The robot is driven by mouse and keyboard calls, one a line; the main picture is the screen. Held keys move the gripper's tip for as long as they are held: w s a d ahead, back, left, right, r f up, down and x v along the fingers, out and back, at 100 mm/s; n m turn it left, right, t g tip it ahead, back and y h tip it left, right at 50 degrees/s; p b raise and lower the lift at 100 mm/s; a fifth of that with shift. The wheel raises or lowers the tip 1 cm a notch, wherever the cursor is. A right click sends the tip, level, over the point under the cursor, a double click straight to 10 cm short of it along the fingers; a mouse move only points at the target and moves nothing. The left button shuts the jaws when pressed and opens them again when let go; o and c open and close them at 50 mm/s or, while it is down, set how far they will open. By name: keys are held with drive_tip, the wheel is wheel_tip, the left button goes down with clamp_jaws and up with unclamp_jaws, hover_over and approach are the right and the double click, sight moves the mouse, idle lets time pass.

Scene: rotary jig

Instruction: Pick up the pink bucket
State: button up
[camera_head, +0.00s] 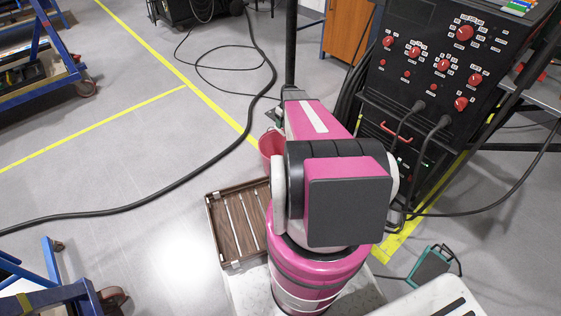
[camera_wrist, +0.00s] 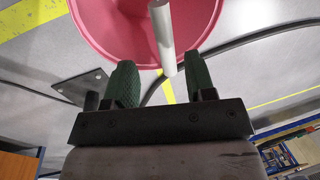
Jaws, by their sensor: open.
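The pink bucket (camera_head: 268,149) stands on the floor behind my arm in the head view, partly hidden by the arm. In the wrist view the bucket (camera_wrist: 95,28) fills the upper middle, with its upper part cut off by the frame. A white bar, apparently its handle grip (camera_wrist: 162,30), runs down across it toward the gap between my fingers. My gripper (camera_wrist: 160,66) is open, with green fingertips on either side of the bar's lower end. I cannot tell whether they touch it. The gripper is hidden in the head view.
A brown slatted wooden tray (camera_head: 211,226) lies left of my arm. A black control cabinet (camera_head: 400,85) with red knobs stands at the right. A thick black cable (camera_head: 170,190) crosses the floor. Blue carts (camera_head: 38,45) stand at the left. A green pedal box (camera_head: 430,266) lies lower right.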

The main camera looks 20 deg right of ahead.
sight(280, 131)
drive_tip(key=shift+a+f, duration=0.3)
drive_tip(key=shift+f, duration=0.6)
drive_tip(key=shift+a+f, duration=0.3)
drive_tip(key=shift+f, duration=0.55)
drive_tip(key=shift+a+f, duration=0.3)
drive_tip(key=shift+f, duration=0.6)
drive_tip(key=shift+f, duration=0.25)
clamp_jaws()
